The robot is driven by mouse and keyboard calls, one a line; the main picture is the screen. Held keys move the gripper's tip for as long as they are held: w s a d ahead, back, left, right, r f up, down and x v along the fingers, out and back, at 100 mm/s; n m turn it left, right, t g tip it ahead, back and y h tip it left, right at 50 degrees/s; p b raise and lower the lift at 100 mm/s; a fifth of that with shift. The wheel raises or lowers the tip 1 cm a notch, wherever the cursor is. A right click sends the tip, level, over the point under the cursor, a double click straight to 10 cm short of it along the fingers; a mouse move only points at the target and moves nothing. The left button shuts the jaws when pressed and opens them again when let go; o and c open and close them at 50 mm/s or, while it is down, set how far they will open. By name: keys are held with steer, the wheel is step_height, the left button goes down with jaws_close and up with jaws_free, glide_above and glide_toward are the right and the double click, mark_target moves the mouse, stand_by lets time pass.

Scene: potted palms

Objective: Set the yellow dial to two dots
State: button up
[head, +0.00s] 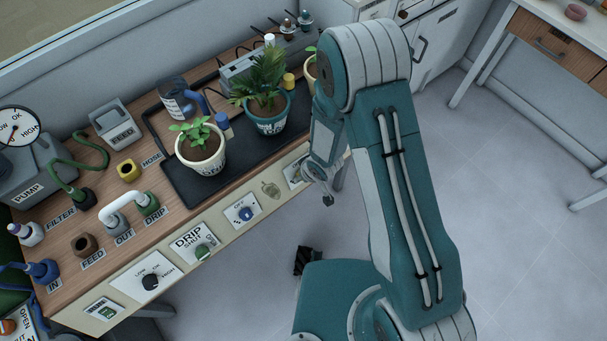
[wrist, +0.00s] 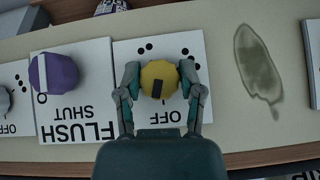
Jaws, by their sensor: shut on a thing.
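The yellow dial (wrist: 158,72) sits on a white plate (wrist: 128,50) in the wrist view. My gripper (wrist: 160,84) is shut on it, one finger against each side. The dial's black pointer mark is on its lower side, toward the upside-down OFF label. Black dots are printed on the plate above the dial, to its left and right; the fingers may hide others. In the head view, my gripper (head: 322,185) is at the bench's front panel and the yellow dial is hidden behind it.
In the wrist view, a purple FLUSH dial (wrist: 53,73) is close left; a stain (wrist: 257,60) marks the panel at right. In the head view, a blue dial (head: 246,214) and DRIP dial (head: 202,251) share the panel. Potted plants (head: 201,150) stand above on a black tray (head: 188,193).

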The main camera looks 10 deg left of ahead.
steer(key=shift+w+d+m+g+y, duration=0.1)
steer(key=shift+m+g+y, duration=0.8)
steer(key=shift+m+y, duration=0.15)
steer(key=shift+f+m+g+y, duration=0.1)
steer(key=shift+m+g+y, duration=0.8)
steer(key=shift+m+y, duration=0.3)
steer(key=shift+d+m+g+y, duration=0.1)
steer(key=shift+m+g+y, duration=0.4)
steer(key=shift+m+y, duration=0.65)
steer(key=m+y, duration=0.2)
steer(key=shift+f+y, duration=0.15)
steer(key=shift+y, duration=0.25)
steer(key=m+y, duration=0.2)
steer(key=m, duration=0.1)
steer(key=shift+y, duration=0.3)
steer(key=m+t+y, duration=0.1)
steer(key=m+y, duration=0.1)
steer(key=m, duration=0.1)
steer(key=shift+f+m+y, duration=0.1)
steer(key=shift+m+y, duration=0.2)
steer(key=m+t+y, duration=0.2)
steer(key=m+t, duration=0.1)
steer(key=m, duration=0.2)
steer(key=shift+t, duration=0.4)
steer(key=shift+m+t+y, duration=0.5)
steer(key=shift+m+t, duration=0.8)
steer(key=shift+m, duration=0.3)
